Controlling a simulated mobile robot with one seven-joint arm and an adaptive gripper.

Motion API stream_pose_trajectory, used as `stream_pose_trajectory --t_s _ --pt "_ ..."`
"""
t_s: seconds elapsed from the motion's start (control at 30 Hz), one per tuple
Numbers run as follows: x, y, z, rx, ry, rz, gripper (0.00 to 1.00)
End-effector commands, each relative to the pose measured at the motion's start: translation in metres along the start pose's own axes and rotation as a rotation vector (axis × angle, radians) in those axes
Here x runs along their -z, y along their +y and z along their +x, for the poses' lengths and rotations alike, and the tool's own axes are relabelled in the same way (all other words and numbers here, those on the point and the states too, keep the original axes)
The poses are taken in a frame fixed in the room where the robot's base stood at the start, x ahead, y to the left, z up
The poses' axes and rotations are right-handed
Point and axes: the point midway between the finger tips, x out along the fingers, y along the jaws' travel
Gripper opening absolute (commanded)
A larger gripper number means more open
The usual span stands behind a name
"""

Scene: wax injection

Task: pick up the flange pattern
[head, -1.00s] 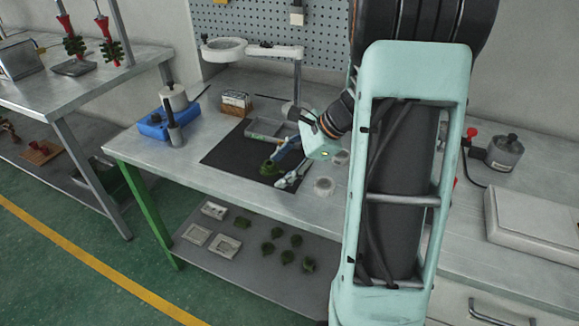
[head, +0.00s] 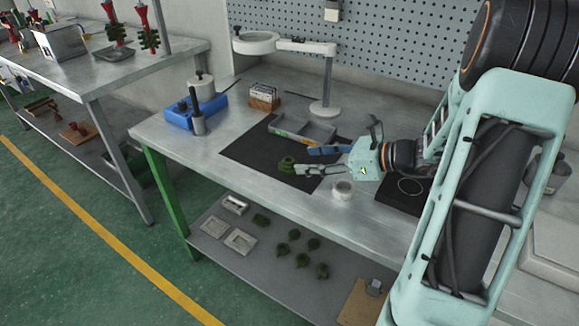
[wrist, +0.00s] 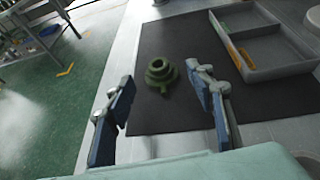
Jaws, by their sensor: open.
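The flange pattern (head: 287,164) is a green, round, stepped piece with a raised hub. It lies on the black mat (head: 240,151) on the bench. In the wrist view the flange pattern (wrist: 160,74) sits ahead of my gripper (wrist: 166,108), between the lines of the two fingers and beyond their tips. My gripper (head: 309,160) is open and empty, pointing left over the mat in the head view. No contact with the flange shows.
A grey divided tray (head: 302,130) stands behind the flange on the mat. More green pieces (head: 303,260) lie on the lower shelf.

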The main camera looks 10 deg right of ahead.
Motion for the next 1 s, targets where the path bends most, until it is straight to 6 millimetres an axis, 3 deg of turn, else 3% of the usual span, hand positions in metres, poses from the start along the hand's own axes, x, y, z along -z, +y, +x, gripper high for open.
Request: stream_pose_trajectory --t_s 0.4,0.67,1.0 --pt "0.002 0.003 0.05 -0.002 0.0 -0.001 0.49" --pt "0.0 0.002 0.054 0.0 0.001 -0.001 0.48" --pt "0.0 0.002 0.053 0.0 0.002 -0.001 0.11"
